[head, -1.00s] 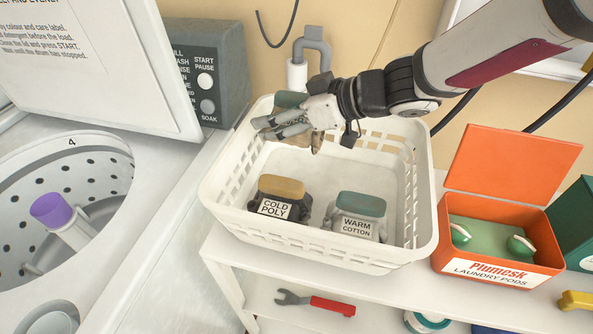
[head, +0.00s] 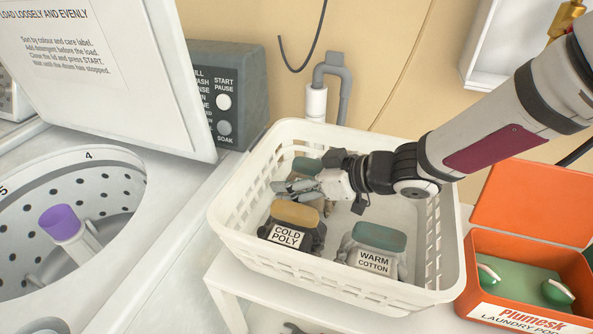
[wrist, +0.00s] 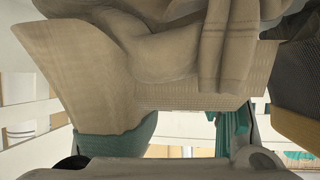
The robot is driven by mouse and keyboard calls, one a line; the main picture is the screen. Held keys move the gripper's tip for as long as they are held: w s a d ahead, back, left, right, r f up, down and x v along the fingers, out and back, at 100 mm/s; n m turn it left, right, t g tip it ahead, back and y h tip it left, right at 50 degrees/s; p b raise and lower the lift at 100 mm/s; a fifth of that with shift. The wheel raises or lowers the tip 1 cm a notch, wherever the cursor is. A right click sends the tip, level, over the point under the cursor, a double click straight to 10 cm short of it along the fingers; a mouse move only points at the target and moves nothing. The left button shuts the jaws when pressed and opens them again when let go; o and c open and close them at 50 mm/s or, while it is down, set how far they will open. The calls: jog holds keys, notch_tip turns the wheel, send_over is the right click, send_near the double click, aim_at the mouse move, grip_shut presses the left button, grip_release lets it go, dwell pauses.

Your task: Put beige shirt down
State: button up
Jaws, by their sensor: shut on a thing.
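My gripper (head: 292,188) is inside the white basket, toward its back left, and is shut on the beige shirt. In the head view only a small beige part of the shirt (head: 318,205) shows under the fingers, with a teal piece (head: 307,166) just behind them. In the wrist view the beige shirt (wrist: 180,55) fills the upper middle, with teal (wrist: 115,138) at its lower left. Whether the shirt touches the basket floor is hidden.
The white basket (head: 262,258) also holds a dark bundle labelled COLD POLY (head: 287,236) close in front of my gripper, and a grey one labelled WARM COTTON (head: 374,261). An open orange pod box (head: 530,325) stands right; the open washer drum (head: 115,185) is left.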

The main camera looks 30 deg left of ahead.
jog(key=o, duration=1.4)
jog(key=shift+o, duration=0.2)
jog(key=shift+f+b, duration=0.25)
jog(key=shift+b, duration=0.4)
